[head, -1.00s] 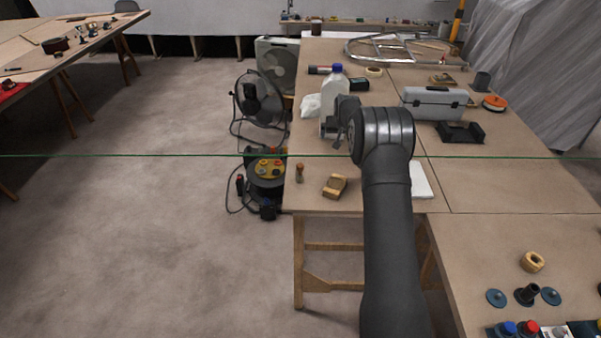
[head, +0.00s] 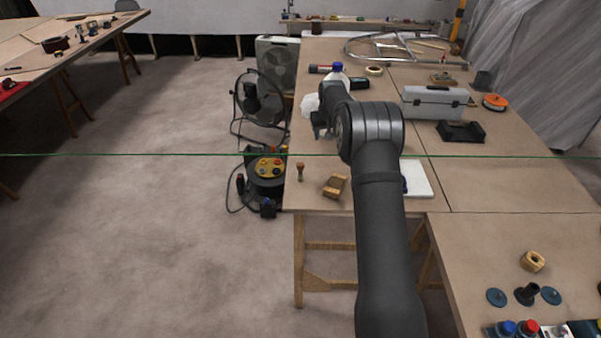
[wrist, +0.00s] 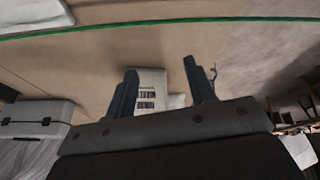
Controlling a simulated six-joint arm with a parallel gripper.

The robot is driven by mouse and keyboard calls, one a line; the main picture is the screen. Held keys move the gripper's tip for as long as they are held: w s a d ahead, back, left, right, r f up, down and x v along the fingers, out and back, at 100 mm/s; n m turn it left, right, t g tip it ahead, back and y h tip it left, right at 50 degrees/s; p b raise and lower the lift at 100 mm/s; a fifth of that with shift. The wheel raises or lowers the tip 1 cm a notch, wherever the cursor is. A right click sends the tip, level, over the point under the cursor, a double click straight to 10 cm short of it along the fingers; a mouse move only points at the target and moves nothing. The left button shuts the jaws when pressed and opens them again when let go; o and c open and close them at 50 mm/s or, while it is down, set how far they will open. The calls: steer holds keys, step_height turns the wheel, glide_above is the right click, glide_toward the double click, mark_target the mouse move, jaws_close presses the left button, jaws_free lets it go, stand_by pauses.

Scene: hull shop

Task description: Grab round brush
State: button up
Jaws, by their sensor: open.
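A small upright brown object (head: 300,171), which looks like the round brush, stands near the left edge of the bench in the head view. It is too small there to make out bristles, and I do not see it in the wrist view.
A wooden block (head: 335,185) lies right of the brush. A white pad (head: 418,179) lies beside my arm. A green line (head: 200,155) crosses the view. A grey toolbox (head: 433,102) stands to the right. A fan (head: 260,98) and cable reel (head: 267,172) are left of the bench.

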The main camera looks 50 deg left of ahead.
steer(key=s+r+n+g+h, duration=0.3)
steer(key=s+r+n, duration=0.3)
steer(key=s, duration=0.6)
glide_above(300, 173)
steer(key=a, duration=0.1)
steer(key=shift+m, duration=0.3)
steer(key=f, duration=1)
steer(key=shift+w+f, duration=0.35)
steer(key=f, duration=0.5)
steer(key=shift+d+f, duration=0.3)
steer(key=c, duration=1.1)
